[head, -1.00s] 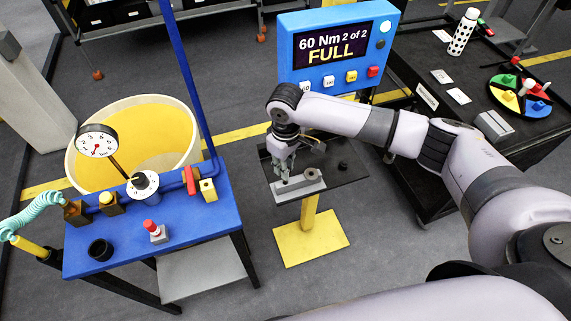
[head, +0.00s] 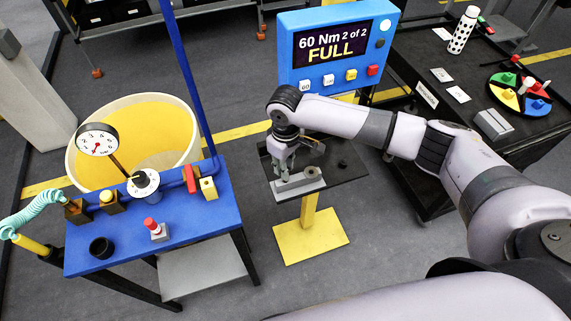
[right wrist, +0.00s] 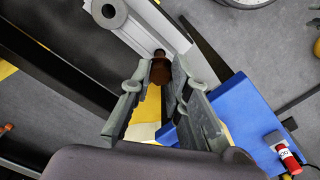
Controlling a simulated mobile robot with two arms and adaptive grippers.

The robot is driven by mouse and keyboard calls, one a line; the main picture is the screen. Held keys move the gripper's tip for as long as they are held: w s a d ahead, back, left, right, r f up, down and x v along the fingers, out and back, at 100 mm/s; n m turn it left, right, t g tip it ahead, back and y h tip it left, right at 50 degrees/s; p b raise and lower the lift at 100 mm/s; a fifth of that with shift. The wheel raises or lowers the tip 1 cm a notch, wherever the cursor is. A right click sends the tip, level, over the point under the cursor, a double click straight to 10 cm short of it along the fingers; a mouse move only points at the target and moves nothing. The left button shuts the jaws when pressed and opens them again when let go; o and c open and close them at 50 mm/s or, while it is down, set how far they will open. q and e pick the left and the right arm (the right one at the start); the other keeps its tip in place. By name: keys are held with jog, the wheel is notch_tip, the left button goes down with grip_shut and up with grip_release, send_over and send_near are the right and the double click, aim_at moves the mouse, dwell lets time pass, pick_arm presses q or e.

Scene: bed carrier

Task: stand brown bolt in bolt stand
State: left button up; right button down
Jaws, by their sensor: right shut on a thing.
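The brown bolt (right wrist: 160,68) is between the fingers of my right gripper (right wrist: 152,92) in the right wrist view. The gripper is shut on it. The bolt's far end is by the end of the grey bolt stand (right wrist: 142,28); I cannot tell whether it is in a hole. In the head view my right gripper (head: 284,174) points down at the left part of the grey stand (head: 298,188), and the bolt is too small to make out. A grey ring (head: 312,171) sits on the stand's right part, and it also shows in the right wrist view (right wrist: 108,13). My left gripper is out of view.
The stand rests on a dark shelf (head: 343,176) on a yellow post. A blue screen panel (head: 337,50) reading "60 Nm 2 of 2 FULL" stands behind. A blue table (head: 128,236) with a gauge is at left. A black cart (head: 440,110) is at right.

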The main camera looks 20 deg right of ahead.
jog(key=shift+f+b, duration=0.85)
jog(key=shift+f, duration=1.25)
jog(key=c, duration=1.4)
grip_release()
jog(key=shift+c, duration=0.2)
notch_tip(320, 180, up, 12)
jog(key=shift+r, duration=0.1)
